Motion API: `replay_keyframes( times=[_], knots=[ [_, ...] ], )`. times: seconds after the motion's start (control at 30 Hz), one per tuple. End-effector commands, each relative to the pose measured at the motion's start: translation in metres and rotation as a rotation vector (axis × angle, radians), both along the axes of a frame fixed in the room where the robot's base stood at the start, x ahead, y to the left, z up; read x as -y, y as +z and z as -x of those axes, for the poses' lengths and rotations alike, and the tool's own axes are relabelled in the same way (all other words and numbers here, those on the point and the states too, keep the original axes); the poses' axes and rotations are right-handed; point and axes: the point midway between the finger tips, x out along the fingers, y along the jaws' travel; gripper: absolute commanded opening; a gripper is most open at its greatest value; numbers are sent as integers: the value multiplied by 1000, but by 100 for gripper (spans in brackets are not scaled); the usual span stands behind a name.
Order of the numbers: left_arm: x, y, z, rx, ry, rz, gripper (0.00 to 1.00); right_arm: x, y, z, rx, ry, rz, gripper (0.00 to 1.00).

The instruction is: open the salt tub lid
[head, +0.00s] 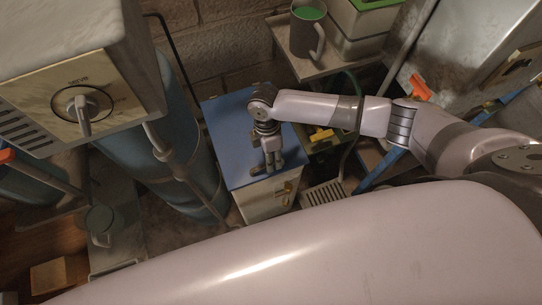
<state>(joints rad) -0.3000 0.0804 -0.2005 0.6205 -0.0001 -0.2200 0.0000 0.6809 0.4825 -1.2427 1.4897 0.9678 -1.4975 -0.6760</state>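The salt tub (262,203) is a pale box with a flat blue lid (228,124), standing on the floor area in the middle of the head view. The lid appears to lie down on the box. A yellow-orange latch or handle (287,188) shows on its front side. My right gripper (267,168) points down over the lid near its front edge, and its wrist and fingers cover part of the lid. I cannot tell whether its fingertips touch the lid or how far they are apart. My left gripper is not in view.
A control box with a knob (82,108) and a blue cylinder (180,165) stand left of the tub. Behind is a shelf with a grey mug (307,35). A floor grate (325,193) lies right of the tub. Another mug (99,224) sits lower left.

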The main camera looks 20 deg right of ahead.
Motion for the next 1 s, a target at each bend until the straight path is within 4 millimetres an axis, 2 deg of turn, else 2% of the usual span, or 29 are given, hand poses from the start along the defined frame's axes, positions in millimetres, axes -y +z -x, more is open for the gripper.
replay_keyframes(
  times=[0.37,1.0],
  knots=[
    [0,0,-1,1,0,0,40,0,0,0,0,0,0,0],
    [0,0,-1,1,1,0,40,0,1,0,1,0,0,0]
  ],
)
